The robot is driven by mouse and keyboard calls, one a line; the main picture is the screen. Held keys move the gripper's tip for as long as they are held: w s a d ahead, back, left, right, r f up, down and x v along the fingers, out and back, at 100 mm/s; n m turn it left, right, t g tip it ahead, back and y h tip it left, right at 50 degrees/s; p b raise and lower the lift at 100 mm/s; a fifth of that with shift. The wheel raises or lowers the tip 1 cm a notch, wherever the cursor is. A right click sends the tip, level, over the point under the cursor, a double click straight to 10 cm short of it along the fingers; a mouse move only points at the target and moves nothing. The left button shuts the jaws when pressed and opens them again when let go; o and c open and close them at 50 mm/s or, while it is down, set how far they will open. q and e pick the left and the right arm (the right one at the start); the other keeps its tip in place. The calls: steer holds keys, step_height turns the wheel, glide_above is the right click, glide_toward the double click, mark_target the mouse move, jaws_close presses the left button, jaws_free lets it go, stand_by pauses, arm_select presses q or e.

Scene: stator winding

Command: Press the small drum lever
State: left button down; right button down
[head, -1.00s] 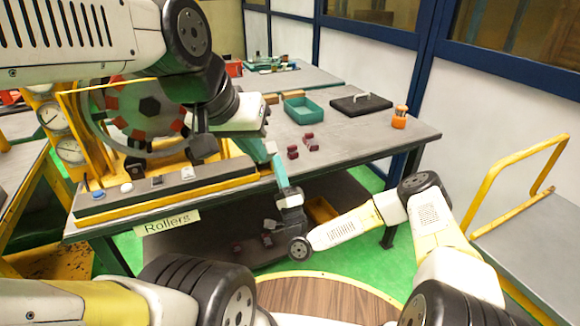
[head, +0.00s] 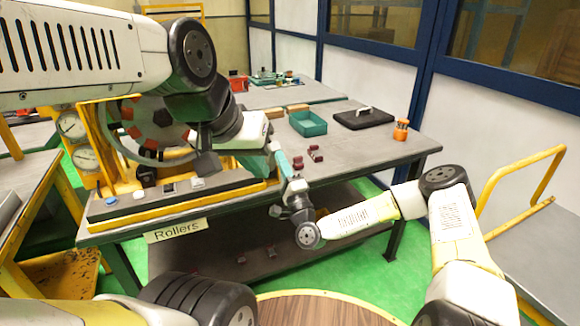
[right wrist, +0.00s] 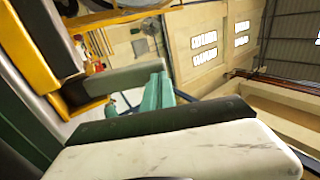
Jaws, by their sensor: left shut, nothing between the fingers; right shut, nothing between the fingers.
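The drum (head: 158,122), with red and dark segments, stands in a yellow frame behind a control strip (head: 150,212) on the table. Small buttons and switch-like parts (head: 168,189) sit on the strip. I cannot tell which part is the small drum lever. My left gripper (head: 258,166), at the end of the arm from the upper left, is shut and empty near the strip's right end. My right gripper (head: 272,149) is shut and empty beside it, its teal fingers pointing up. Those fingers also show in the right wrist view (right wrist: 156,92). My left arm hides part of the drum.
Dark red pieces (head: 315,153) lie right of the grippers. Behind them are a teal tray (head: 308,124), a black case (head: 362,118) and an orange holder (head: 401,130). A "Rollers" label (head: 175,230) is on the table's front edge. The tabletop's right part is mostly clear.

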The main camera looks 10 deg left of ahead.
mark_target(275, 142)
steer(key=w+a+r+g+h, duration=0.1)
steer(key=w+a+r+g, duration=0.1)
steer(key=w+r, duration=0.1)
steer(key=w+a+r+g+h, duration=0.1)
steer(key=shift+w+r+g+h, duration=0.2)
steer(key=shift+g+h, duration=0.1)
steer(key=shift+g, duration=0.1)
steer(key=shift+x, duration=0.9)
steer(key=shift+w+a+r, duration=0.1)
steer(key=shift+w+r, duration=0.1)
steer(key=shift+r, duration=0.15)
